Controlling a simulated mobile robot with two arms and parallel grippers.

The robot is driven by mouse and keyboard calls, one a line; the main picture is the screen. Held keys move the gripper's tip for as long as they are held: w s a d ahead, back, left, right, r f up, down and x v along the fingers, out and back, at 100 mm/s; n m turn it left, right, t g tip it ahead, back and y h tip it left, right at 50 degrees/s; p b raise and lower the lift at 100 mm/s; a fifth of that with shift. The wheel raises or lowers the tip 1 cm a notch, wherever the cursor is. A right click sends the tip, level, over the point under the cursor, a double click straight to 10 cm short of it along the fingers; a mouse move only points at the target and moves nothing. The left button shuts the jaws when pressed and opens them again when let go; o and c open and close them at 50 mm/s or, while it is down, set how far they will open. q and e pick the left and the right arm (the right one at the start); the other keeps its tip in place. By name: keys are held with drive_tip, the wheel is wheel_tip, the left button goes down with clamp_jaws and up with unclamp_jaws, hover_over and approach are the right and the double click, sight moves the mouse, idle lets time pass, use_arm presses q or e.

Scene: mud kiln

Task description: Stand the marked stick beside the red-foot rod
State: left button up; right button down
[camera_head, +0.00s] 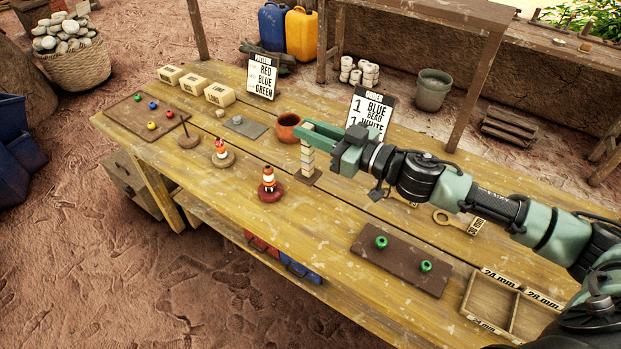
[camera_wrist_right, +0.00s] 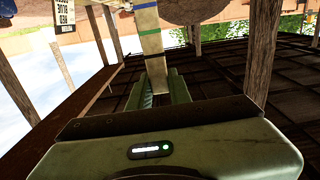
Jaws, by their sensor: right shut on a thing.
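The marked stick (camera_head: 307,161) is a pale upright stick with bands; blue and green bands show on it in the right wrist view (camera_wrist_right: 151,45). My right gripper (camera_head: 304,135) is shut on its upper part. The stick's lower end is at a small dark square plate (camera_head: 312,181); I cannot tell whether it touches. The red-foot rod (camera_head: 269,185) stands to the left and nearer, carrying orange, white and dark beads on a round red base. It is apart from the stick. My left gripper is not in view.
A tan-foot rod (camera_head: 222,155) with beads and a bare rod (camera_head: 186,135) stand further left. A clay pot (camera_head: 288,130) is just behind the stick. A brown board (camera_head: 400,262) with green beads and a sectioned wooden tray (camera_head: 492,300) lie at the right front.

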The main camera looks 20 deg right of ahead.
sight(312, 171)
wheel_tip(312, 171, down, 11)
drive_tip(key=shift+f+b, duration=0.1)
drive_tip(key=shift+b, duration=0.8)
drive_tip(key=shift+f, duration=0.15)
drive_tip(key=c, duration=1.3)
unclamp_jaws()
drive_tip(key=shift+r, duration=0.2)
drive_tip(key=shift+s+d+f, duration=0.15)
drive_tip(key=shift+s+d, duration=0.05)
drive_tip(key=shift+s, duration=0.05)
drive_tip(key=b+v, duration=0.2)
drive_tip(key=v, duration=0.9)
drive_tip(key=shift+s, duration=0.2)
